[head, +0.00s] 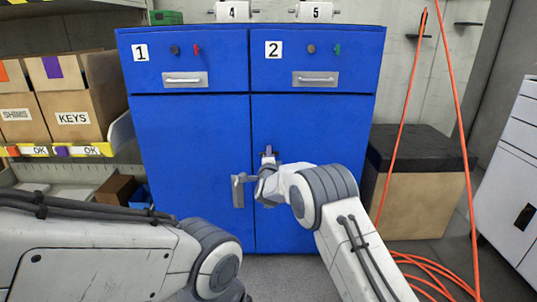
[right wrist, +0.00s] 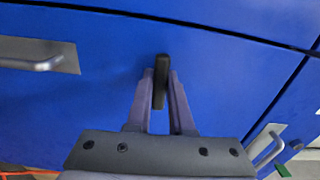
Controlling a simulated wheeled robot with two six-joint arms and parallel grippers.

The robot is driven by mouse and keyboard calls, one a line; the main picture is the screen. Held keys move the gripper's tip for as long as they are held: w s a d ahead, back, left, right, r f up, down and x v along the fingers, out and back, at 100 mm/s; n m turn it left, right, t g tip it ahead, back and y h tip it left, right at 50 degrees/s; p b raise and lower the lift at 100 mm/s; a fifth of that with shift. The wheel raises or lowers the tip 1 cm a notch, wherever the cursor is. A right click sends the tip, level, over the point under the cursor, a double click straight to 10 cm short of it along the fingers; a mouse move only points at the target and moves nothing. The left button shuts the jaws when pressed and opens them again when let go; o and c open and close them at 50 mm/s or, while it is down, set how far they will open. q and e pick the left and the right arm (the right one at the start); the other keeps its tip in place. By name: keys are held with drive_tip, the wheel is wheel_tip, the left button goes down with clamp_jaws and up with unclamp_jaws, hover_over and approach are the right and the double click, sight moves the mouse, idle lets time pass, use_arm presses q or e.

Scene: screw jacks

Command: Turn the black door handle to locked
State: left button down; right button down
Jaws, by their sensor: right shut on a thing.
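The blue cabinet (head: 313,125) has two lower doors that meet at a vertical seam. A small black door handle (head: 267,151) shows at the right door near this seam, mostly hidden by my right gripper (head: 268,163). In the right wrist view the black handle (right wrist: 160,80) stands between the two fingertips of my right gripper (right wrist: 164,88), which is shut on it. The handle's exact angle is hard to tell in the head view. My left arm comes in at the lower left, and its gripper is not in view.
A grey pull handle (head: 238,191) sits on the left door, close to my right gripper. Drawers with grey pulls (head: 185,79) are above. Boxes (head: 73,100) stand on a left shelf. A black-topped box (head: 418,190) and orange cable (head: 463,130) are at right.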

drive_tip(key=n+p, duration=0.2)
drive_tip(key=n, duration=0.1)
drive_tip(key=shift+r+n, duration=0.1)
drive_tip(key=shift+n, duration=0.3)
drive_tip(key=n+p, duration=0.2)
drive_tip(key=n, duration=0.2)
drive_tip(key=shift+n+p, duration=0.3)
drive_tip(key=shift+p, duration=0.05)
drive_tip(key=n+p, duration=0.2)
drive_tip(key=n, duration=0.2)
drive_tip(key=shift+n, duration=0.3)
drive_tip(key=shift+n+p, duration=0.75)
drive_tip(key=shift+n, duration=1.35)
drive_tip(key=c, duration=0.8)
unclamp_jaws()
drive_tip(key=shift+s, duration=0.1)
